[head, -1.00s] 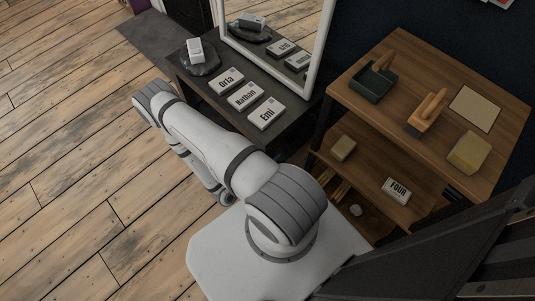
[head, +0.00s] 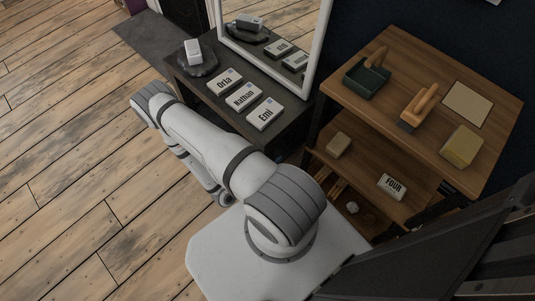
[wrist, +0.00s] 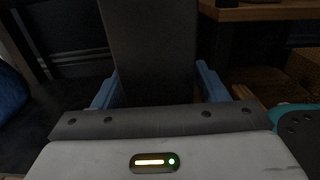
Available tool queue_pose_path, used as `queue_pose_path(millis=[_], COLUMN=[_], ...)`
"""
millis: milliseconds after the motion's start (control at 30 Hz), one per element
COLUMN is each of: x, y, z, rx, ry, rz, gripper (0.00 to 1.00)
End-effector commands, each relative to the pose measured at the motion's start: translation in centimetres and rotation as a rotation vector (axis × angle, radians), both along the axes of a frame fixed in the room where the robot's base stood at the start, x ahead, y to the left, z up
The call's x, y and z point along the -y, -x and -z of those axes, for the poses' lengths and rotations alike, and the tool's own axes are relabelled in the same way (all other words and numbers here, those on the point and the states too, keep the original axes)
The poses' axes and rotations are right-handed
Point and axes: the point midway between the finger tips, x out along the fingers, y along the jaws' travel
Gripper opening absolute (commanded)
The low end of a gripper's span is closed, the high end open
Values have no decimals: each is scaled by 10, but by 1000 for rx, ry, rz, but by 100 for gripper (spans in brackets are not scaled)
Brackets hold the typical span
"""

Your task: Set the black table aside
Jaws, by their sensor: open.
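The black table (head: 188,91) stands at upper middle in the head view, against the dark wall, with a white-framed mirror at its back. On it are three white cards reading Orla (head: 225,82), Nathan (head: 243,96) and Emi (head: 264,114), and a dark round dish (head: 199,66) with a white block (head: 193,51). My gripper (wrist: 158,86) shows in the wrist view with its two blue fingers apart. A dark upright slab (wrist: 150,45) stands between or just beyond the fingers; I cannot tell whether it belongs to the black table.
A wooden shelf unit (head: 445,62) stands to the right, with a green tray (head: 366,86), a brush (head: 419,106) and a yellow block (head: 462,146) on top. Its lower shelf holds a block (head: 338,145) and a card reading FOUR (head: 392,187). Open wooden floor (head: 60,150) lies left.

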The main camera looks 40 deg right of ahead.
Motion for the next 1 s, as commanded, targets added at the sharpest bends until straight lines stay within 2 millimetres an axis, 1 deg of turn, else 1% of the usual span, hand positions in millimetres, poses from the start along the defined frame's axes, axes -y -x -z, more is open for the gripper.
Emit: queue_pose_path(millis=[267, 367, 600, 800, 1000], x=[-4, -12, -44, -66, -77], y=[-1, 0, 3, 6, 8], z=[0, -1, -1, -1, 0], rx=[1, 0, 2, 2, 0], ry=[-1, 1, 0, 0, 1], rz=[-3, -5, -8, -5, -3], gripper=[66, 66, 66, 66, 66])
